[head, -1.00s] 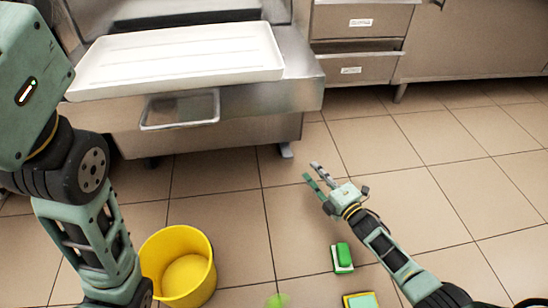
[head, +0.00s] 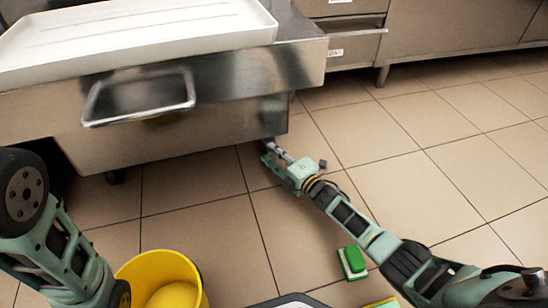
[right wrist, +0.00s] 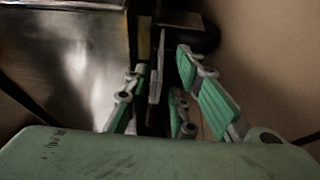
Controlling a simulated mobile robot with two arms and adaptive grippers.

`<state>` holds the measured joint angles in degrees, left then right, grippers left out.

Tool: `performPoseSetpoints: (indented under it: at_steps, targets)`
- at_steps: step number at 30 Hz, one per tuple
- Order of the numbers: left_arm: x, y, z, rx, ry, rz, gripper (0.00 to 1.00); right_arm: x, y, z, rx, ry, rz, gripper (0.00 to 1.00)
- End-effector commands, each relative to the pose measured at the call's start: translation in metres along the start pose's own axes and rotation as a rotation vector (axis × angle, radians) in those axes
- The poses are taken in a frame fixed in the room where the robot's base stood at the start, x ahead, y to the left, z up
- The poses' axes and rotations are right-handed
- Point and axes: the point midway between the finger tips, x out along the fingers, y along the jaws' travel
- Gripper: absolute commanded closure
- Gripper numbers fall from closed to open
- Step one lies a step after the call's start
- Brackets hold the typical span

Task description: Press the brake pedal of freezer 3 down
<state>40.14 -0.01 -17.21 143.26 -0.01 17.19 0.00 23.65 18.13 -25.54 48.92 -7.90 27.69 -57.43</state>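A steel freezer (head: 235,130) stands at the upper left in the head view; no number on it is readable. My right gripper (head: 270,150) reaches down to its lower right corner, close to the floor. In the right wrist view the right gripper (right wrist: 163,72) has its green-padded fingers spread apart. A narrow grey upright piece (right wrist: 156,75), possibly the brake pedal, shows between the fingers, in front of a dark wheel (right wrist: 203,36). I cannot tell whether the fingers touch it. In the head view the gripper hides the pedal. My left gripper is outside the view.
A white tray (head: 262,30) lies on the freezer top, and a framed steel handle or shelf (head: 190,103) juts from its front. A yellow bucket (head: 135,268) stands lower left. A green-and-white brush or sponge (head: 352,262) lies near my right arm. Floor to the right is clear.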

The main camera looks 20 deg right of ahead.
Motion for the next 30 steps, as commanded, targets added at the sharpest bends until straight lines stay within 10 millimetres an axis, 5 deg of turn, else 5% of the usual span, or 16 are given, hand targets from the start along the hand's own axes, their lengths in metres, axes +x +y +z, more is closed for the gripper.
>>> performPoseSetpoints:
  at_steps: [10, 18, 30]
  targets:
    - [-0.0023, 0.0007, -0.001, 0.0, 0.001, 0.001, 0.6, 0.0046, 0.0006, -0.0004, 0.0, 0.0, -0.001, 0.77]
    - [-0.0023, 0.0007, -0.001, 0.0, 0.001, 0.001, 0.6, 0.0045, 0.0006, -0.0004, 0.0, 0.0, 0.0, 1.0]
    - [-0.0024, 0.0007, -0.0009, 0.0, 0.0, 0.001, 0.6, 0.0044, 0.0004, -0.0004, -0.001, 0.0, -0.001, 1.0]
